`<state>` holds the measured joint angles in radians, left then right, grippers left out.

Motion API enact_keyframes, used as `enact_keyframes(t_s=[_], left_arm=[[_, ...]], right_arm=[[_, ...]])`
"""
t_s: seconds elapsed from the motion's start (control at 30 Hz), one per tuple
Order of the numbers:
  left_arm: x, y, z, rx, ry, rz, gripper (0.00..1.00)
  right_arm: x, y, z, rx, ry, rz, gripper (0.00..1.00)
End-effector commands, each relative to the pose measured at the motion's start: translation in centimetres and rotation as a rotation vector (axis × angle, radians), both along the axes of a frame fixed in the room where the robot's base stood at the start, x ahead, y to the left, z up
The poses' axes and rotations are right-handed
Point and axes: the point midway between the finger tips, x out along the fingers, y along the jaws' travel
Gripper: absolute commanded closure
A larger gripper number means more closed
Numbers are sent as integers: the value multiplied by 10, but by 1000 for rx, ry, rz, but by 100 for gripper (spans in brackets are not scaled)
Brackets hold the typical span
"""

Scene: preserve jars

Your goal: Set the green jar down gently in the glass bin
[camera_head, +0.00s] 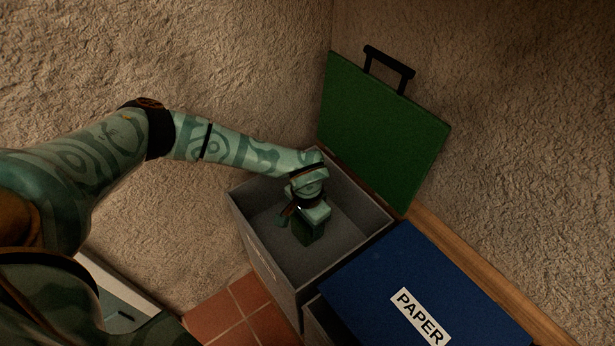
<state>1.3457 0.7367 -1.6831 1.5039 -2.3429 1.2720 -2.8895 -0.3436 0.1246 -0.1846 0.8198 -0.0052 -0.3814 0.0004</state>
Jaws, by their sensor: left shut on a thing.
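A grey open bin (349,255) stands in the middle of the head view, with its green lid (383,125) raised behind it. The writing on its front is too small to read. My left gripper (303,217) is inside the bin opening, pointing down and shut on the green jar (308,233). The jar is dark green and partly hidden by the gripper. It is within the bin's walls, low down; I cannot tell whether it touches the floor of the bin. My right gripper is not in view.
A bin with a closed blue lid marked PAPER (420,300) stands right beside the open bin. Rough plaster walls (240,60) rise behind. A wooden ledge (480,265) runs along the right wall. Terracotta tiles (235,310) show at the lower left.

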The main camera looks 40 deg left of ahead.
Motion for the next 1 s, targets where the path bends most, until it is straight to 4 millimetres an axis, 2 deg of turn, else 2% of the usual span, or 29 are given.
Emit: enact_keyframes(t_s=[1.0], left_arm=[[0,0,-16,0,-1,0,68]], right_arm=[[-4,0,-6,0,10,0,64]])
